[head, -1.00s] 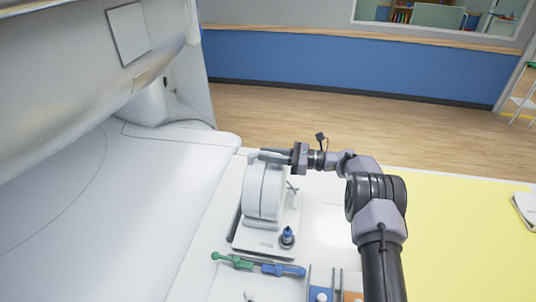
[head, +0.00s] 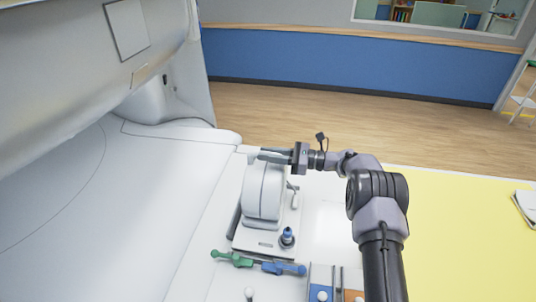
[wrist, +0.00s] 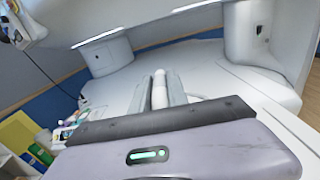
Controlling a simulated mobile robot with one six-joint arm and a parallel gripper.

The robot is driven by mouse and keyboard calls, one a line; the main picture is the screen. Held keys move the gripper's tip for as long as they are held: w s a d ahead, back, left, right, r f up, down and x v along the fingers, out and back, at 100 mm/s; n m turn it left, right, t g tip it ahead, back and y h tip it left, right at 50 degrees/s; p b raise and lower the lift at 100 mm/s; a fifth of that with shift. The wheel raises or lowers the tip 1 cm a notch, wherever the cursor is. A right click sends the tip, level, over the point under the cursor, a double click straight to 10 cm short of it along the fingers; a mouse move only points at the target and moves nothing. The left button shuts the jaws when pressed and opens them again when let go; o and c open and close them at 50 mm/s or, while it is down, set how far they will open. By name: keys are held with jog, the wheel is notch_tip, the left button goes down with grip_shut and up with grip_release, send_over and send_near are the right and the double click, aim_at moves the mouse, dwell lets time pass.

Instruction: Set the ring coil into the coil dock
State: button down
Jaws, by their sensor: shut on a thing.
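The ring coil (head: 262,194) is a thick white ring that stands upright on the coil dock (head: 265,243), a pale base plate on the white table. My gripper (head: 270,155) is at the top of the coil, with the arm reaching in from the right. In the wrist view its two fingers (wrist: 160,92) are shut on the white rim of the coil (wrist: 159,95). The coil's lower edge meets the dock in the head view, but I cannot tell whether it is fully seated. A small lever (head: 293,191) shows at the coil's right side.
A blue-topped knob (head: 287,236) stands at the dock's front right. Green and blue handled tools (head: 257,263) lie in front. Blue and orange holders (head: 322,289) are at the bottom. The large white scanner bed (head: 90,215) fills the left; a yellow surface (head: 455,235) lies right.

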jog(key=shift+f+b, duration=0.4)
jog(key=shift+b, duration=0.15)
